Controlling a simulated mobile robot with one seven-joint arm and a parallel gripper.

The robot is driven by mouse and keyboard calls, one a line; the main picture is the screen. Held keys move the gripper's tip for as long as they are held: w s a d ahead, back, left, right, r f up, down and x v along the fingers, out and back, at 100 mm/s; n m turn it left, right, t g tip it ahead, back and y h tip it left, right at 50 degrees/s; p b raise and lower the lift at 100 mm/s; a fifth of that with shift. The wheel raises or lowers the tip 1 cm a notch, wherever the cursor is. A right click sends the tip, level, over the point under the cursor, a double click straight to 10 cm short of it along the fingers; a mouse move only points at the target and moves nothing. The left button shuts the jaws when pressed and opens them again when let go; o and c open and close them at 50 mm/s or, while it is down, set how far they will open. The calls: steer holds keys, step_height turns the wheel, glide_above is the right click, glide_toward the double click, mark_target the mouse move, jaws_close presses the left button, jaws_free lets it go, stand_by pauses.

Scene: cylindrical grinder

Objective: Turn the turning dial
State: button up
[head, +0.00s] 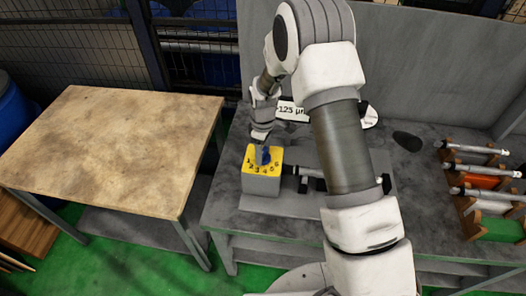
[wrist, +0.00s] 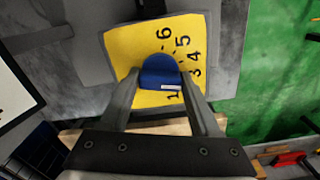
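The blue turning dial (head: 264,155) stands on the yellow numbered top (head: 249,156) of a grey box on the workbench. In the wrist view the dial (wrist: 158,70) sits near the picture's middle, with a white mark on its near edge and black numbers on the yellow plate (wrist: 127,50) around it. My gripper (head: 260,140) is just above the box, pointing down. In the wrist view its two fingers (wrist: 161,82) are apart, one on each side of the dial. I cannot tell whether they touch it.
A bare wooden-topped table (head: 110,145) stands left, with a gap of green floor before the workbench (head: 225,210). A rack of metal shafts (head: 485,190) is on the right. A black-handled part (head: 306,180) lies right of the box. A grey panel rises behind.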

steer(key=c, duration=0.8)
steer(key=shift+m+b, duration=0.3)
steer(key=shift+f+m+b, duration=0.15)
steer(key=shift+m+b, duration=1.8)
steer(key=shift+m, duration=0.65)
steer(key=shift+r, duration=0.2)
steer(key=o, duration=1.3)
